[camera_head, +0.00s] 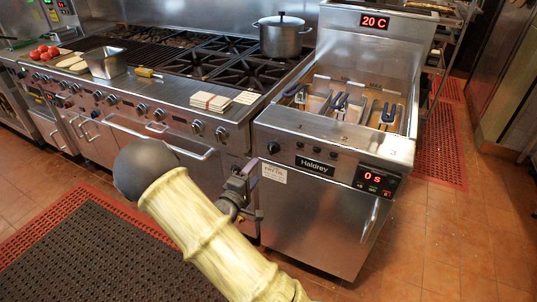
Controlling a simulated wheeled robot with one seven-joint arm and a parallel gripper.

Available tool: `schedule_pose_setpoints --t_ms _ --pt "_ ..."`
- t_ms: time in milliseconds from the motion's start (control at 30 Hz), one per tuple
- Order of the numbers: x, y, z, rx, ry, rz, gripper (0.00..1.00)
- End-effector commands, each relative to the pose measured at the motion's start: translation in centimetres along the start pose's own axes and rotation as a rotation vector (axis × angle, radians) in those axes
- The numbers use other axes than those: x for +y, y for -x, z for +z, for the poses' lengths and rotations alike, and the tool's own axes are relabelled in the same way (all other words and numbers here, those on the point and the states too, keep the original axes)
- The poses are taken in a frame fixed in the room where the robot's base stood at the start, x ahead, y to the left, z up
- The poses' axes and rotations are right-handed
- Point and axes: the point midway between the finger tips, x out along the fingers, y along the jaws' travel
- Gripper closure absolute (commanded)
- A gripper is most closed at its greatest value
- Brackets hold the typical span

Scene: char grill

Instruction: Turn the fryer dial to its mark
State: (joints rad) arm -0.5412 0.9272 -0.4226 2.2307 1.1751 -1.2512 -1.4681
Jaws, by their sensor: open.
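The steel fryer (310,215) stands right of the range. Its dial is a small black knob (273,147) at the left end of the front control strip. A mark on it is too small to make out. My gripper (250,177) is open and empty, in front of the fryer's left front edge. In the picture it sits below and left of the dial, apart from it. A red display (375,22) on the fryer's back panel reads 20 C. A lower display (373,180) reads 0 s.
Fryer baskets with dark handles (338,101) sit in the fryer top. A pot (282,36) stands on the range (180,90), with bread slices (210,101), tomatoes (43,52) and a steel pan (105,63). A door handle (371,217) juts from the fryer front. The tiled floor (480,230) at right is clear.

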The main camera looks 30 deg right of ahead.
Motion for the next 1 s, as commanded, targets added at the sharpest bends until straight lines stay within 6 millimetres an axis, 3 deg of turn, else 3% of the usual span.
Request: schedule_pose_setpoints --t_ms 300,600,1000 --pt "-0.1 -5.8 0.1 -0.002 0.0 0.001 0.42" --pt "0.0 -10.2 -0.1 0.001 0.0 0.0 0.42" --pt "0.0 -11.1 0.0 0.001 0.001 0.0 0.43"
